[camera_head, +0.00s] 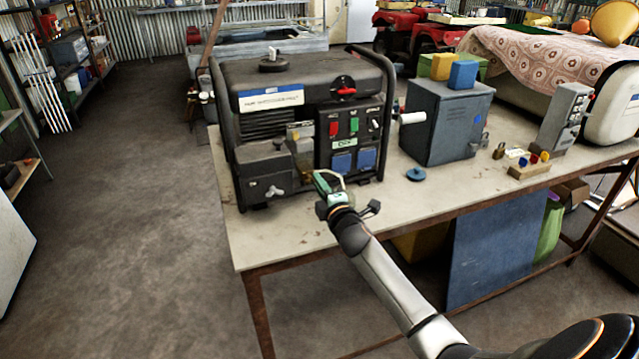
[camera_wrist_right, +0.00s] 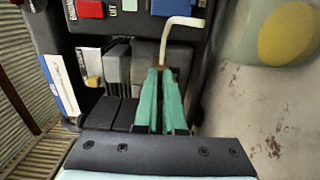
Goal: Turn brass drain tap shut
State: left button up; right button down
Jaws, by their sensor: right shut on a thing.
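The generator (camera_head: 308,120) stands on the workbench, its switch panel facing me. My right gripper (camera_head: 322,180) is at its lower front, below the panel. In the right wrist view, the green fingers (camera_wrist_right: 158,74) are close together, shut on the brass drain tap. Only a small brass-coloured bit (camera_wrist_right: 159,66) of the tap shows at the fingertips; the fingers hide the rest. A pale bent rod (camera_wrist_right: 183,21) rises from there and turns right. The left gripper is not in view.
The workbench (camera_head: 270,235) is bare in front of the generator. A blue disc (camera_head: 415,174) and a grey-blue box (camera_head: 446,120) stand to the right. A small silvery fitting (camera_head: 275,191) sticks out at the generator's lower left. The generator's black frame (camera_head: 222,130) surrounds it.

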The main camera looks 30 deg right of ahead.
jog(key=shift+a+f, duration=0.25)
jog(key=shift+a, duration=0.1)
jog(key=c, duration=1)
grip_release()
jog(key=shift+r, duration=0.2)
jog(key=shift+d, duration=0.1)
jog(key=shift+s, duration=0.1)
jog(key=v, duration=1.2)
jog(key=shift+s, duration=0.15)
jog(key=shift+o, duration=0.4)
